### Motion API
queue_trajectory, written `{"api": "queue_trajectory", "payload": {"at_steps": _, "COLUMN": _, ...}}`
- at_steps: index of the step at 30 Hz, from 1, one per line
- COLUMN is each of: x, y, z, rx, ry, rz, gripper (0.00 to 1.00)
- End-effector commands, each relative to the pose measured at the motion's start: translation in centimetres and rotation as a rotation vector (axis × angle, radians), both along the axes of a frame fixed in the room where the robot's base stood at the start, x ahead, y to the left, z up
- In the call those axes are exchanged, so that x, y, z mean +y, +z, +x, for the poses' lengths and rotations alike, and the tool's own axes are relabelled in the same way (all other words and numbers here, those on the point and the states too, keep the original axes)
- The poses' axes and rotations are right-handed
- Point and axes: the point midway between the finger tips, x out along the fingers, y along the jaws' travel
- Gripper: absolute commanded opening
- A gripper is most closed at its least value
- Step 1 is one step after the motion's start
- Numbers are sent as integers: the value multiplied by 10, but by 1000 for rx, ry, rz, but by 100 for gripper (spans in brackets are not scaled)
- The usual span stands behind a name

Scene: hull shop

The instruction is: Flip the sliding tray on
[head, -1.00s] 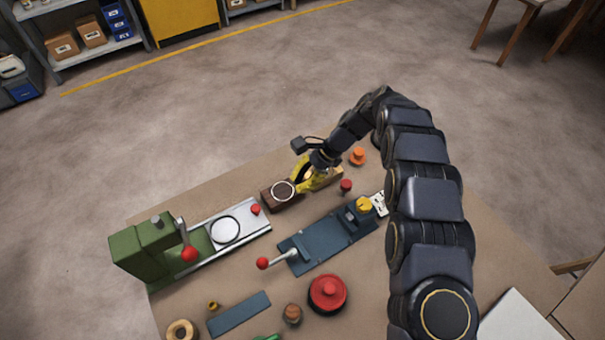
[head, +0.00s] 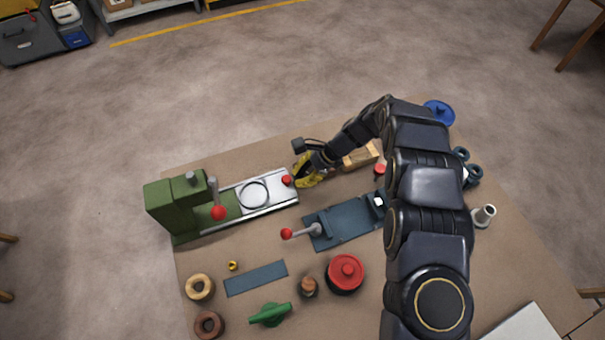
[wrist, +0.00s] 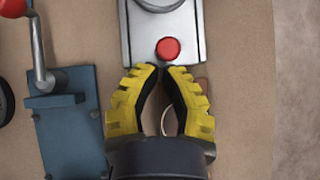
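The sliding tray is a silver plate (head: 268,187) with a round ring on it, extending right from a green machine (head: 177,206). A red knob (head: 287,181) stands at its right end. In the wrist view the knob (wrist: 168,49) shows just ahead of my fingertips, with the tray's end (wrist: 190,48) around it. My gripper (head: 302,178) has yellow fingers and is beside the knob, apart from it. In the wrist view its fingertips (wrist: 161,69) nearly meet, with nothing visible held. A brown piece with a pale ring (wrist: 168,122) is partly hidden beneath the fingers.
A blue-grey base (head: 345,224) with a red-balled lever (head: 286,233) is in front of my gripper. A wooden block (head: 360,156) is to its right. A red lidded pot (head: 345,273), green handle (head: 270,314) and tan ring (head: 199,287) are nearer. Bare table lies behind the tray.

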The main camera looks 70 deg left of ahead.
Motion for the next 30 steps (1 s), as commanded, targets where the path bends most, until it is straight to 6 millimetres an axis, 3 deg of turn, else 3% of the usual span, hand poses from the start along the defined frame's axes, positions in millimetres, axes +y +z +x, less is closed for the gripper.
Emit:
{"api": "queue_trajectory", "payload": {"at_steps": 5, "x": 0, "y": 1, "z": -31, "rx": 3, "ry": 9, "rz": -2, "gripper": 0}}
{"api": "queue_trajectory", "payload": {"at_steps": 10, "x": 0, "y": 1, "z": -76, "rx": 2, "ry": 9, "rz": -3, "gripper": 0}}
{"api": "queue_trajectory", "payload": {"at_steps": 15, "x": 0, "y": 0, "z": -101, "rx": 1, "ry": 5, "rz": -1, "gripper": 0}}
{"api": "queue_trajectory", "payload": {"at_steps": 30, "x": 0, "y": 1, "z": -101, "rx": 0, "ry": 1, "rz": 1, "gripper": 0}}
